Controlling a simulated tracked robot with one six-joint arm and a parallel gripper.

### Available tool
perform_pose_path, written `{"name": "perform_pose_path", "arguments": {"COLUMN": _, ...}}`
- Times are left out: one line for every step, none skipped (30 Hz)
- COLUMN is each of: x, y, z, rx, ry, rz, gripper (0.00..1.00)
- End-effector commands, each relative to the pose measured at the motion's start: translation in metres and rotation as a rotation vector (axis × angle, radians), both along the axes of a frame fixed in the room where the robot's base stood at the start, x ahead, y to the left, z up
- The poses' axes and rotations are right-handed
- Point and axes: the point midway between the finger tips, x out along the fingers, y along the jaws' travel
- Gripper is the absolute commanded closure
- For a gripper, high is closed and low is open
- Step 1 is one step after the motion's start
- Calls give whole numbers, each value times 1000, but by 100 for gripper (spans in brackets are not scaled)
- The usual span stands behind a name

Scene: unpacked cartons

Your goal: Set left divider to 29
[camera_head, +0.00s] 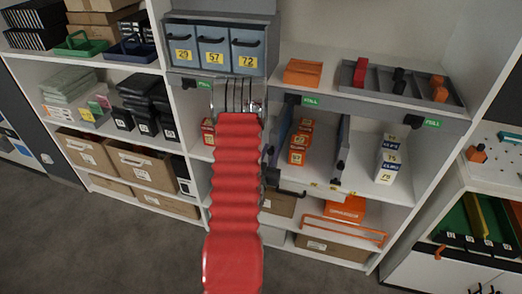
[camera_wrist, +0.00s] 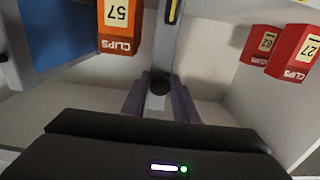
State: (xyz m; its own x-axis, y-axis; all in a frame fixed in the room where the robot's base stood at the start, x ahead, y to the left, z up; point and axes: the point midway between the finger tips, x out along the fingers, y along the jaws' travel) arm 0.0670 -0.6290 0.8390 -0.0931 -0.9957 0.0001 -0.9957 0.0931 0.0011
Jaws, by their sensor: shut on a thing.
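The left divider (camera_head: 284,130) is a grey upright panel on the middle shelf, between red cartons and an orange stack. It also shows in the wrist view (camera_wrist: 167,45) as a grey strip with a black knob (camera_wrist: 160,84) at its end. My gripper (camera_wrist: 160,100) is shut on this knob, its two greyish-purple fingers on either side. In the head view my red arm hides most of the gripper. The right divider (camera_head: 343,150) stands apart, right of the orange stack. Small yellow labels (camera_head: 315,184) sit on the shelf's front edge; I cannot read a 29 there.
The orange cartons (camera_head: 299,142), marked 57 in the wrist view (camera_wrist: 119,22), stand right of the left divider. Red cartons (camera_head: 208,131) stand left, showing 62 and 27 in the wrist view (camera_wrist: 294,50). White-blue cartons (camera_head: 388,160) stand far right. Blue bins (camera_head: 214,50) are above.

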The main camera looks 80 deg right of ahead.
Motion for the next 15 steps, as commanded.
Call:
{"name": "perform_pose_path", "arguments": {"x": -5, "y": 0, "z": 0, "rx": -1, "ry": 0, "rz": -3, "gripper": 100}}
{"name": "perform_pose_path", "arguments": {"x": -7, "y": 0, "z": 0, "rx": -1, "ry": 0, "rz": -3, "gripper": 100}}
{"name": "perform_pose_path", "arguments": {"x": -8, "y": 1, "z": 0, "rx": -1, "ry": 0, "rz": -2, "gripper": 100}}
{"name": "perform_pose_path", "arguments": {"x": -9, "y": 1, "z": 0, "rx": -1, "ry": -1, "rz": -1, "gripper": 100}}
{"name": "perform_pose_path", "arguments": {"x": -9, "y": 1, "z": 0, "rx": -1, "ry": -1, "rz": -2, "gripper": 100}}
{"name": "perform_pose_path", "arguments": {"x": -10, "y": 1, "z": 0, "rx": -1, "ry": -1, "rz": -2, "gripper": 100}}
{"name": "perform_pose_path", "arguments": {"x": -10, "y": 1, "z": 0, "rx": -1, "ry": -1, "rz": -3, "gripper": 100}}
{"name": "perform_pose_path", "arguments": {"x": -10, "y": 1, "z": 0, "rx": -1, "ry": -1, "rz": -3, "gripper": 100}}
{"name": "perform_pose_path", "arguments": {"x": -11, "y": 1, "z": 0, "rx": -1, "ry": 0, "rz": -4, "gripper": 100}}
{"name": "perform_pose_path", "arguments": {"x": -11, "y": 1, "z": 0, "rx": -1, "ry": 0, "rz": -5, "gripper": 100}}
{"name": "perform_pose_path", "arguments": {"x": -11, "y": 1, "z": 0, "rx": -1, "ry": 0, "rz": -6, "gripper": 100}}
{"name": "perform_pose_path", "arguments": {"x": -11, "y": 1, "z": 0, "rx": -1, "ry": 0, "rz": -7, "gripper": 100}}
{"name": "perform_pose_path", "arguments": {"x": -12, "y": 1, "z": 0, "rx": -1, "ry": 0, "rz": -7, "gripper": 73}}
{"name": "perform_pose_path", "arguments": {"x": -12, "y": 1, "z": 0, "rx": -1, "ry": 0, "rz": -8, "gripper": 71}}
{"name": "perform_pose_path", "arguments": {"x": -12, "y": 1, "z": 0, "rx": -1, "ry": 0, "rz": -8, "gripper": 68}}
